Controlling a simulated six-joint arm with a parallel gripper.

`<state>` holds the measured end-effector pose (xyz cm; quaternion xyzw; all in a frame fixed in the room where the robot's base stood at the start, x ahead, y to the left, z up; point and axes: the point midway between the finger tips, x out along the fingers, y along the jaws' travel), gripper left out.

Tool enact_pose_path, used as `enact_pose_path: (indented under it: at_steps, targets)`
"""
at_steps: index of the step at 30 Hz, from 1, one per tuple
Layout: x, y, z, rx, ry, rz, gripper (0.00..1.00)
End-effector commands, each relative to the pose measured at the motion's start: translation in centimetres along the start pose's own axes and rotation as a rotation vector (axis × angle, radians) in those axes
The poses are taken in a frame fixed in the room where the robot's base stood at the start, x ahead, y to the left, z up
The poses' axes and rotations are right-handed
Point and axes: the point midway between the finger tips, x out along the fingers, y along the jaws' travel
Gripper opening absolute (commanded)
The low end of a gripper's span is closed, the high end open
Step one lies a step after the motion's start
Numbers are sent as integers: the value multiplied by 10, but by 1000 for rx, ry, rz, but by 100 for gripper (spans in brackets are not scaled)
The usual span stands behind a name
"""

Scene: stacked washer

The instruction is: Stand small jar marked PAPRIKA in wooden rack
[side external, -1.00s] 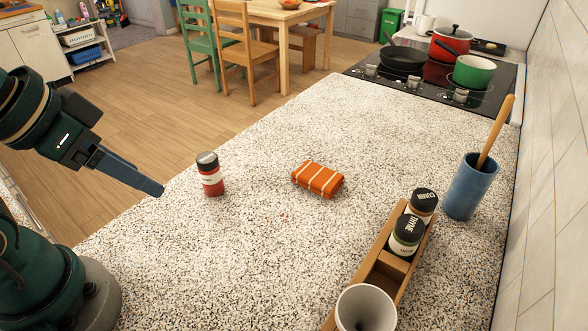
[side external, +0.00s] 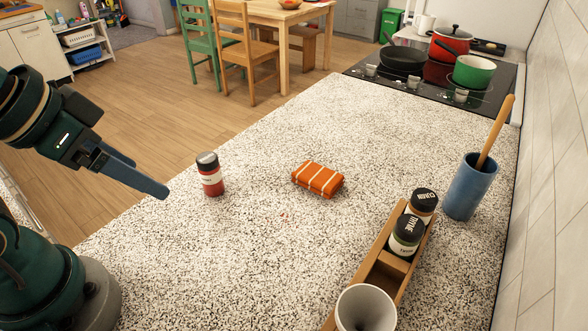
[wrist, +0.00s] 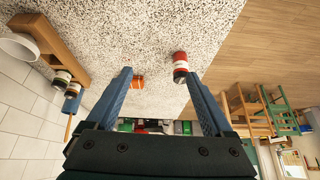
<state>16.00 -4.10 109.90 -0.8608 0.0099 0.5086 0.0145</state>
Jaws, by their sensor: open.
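The small jar (side external: 210,176) has a black lid, red contents and a pale label too small to read. It stands upright on the speckled counter, left of the orange striped packet. It also shows in the wrist view (wrist: 180,66). My gripper (side external: 152,184) is open and empty, to the left of the jar and apart from it. Its two blue fingers show in the wrist view (wrist: 158,80). The wooden rack (side external: 385,287) lies at the right and holds two black-lidded jars, THYME (side external: 406,236) and one marked CUMIN (side external: 423,203). An empty compartment shows in front of THYME.
An orange striped packet (side external: 318,179) lies mid-counter. A white cup (side external: 366,309) stands at the rack's near end, hiding part of it. A blue holder (side external: 470,188) with a wooden stick stands near the wall. The stove with pots (side external: 474,71) is at the back. Counter between jar and rack is largely clear.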

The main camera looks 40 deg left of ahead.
Motion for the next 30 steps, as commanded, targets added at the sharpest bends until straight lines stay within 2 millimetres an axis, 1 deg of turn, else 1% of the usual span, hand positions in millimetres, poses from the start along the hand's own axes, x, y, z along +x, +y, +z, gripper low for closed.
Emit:
enact_pose_path:
  at_steps: [1,3,5,8,11,12,15,18,21,24,30]
  targets:
    - [-3,1,-9,32,33,5,86]
    - [-2,2,-25,79,52,13,86]
    - [1,1,-37,104,52,15,86]
    - [12,-4,-57,136,40,16,86]
    - [28,-13,-74,152,12,17,86]
    - [36,-18,-81,154,-2,17,86]
    - [59,-31,-92,148,-45,19,86]
    - [81,-44,-96,124,-91,22,86]
    - [99,-54,-93,91,-139,28,86]
    - [110,-60,-87,61,-178,33,86]
    - [124,-63,-78,42,-208,37,86]
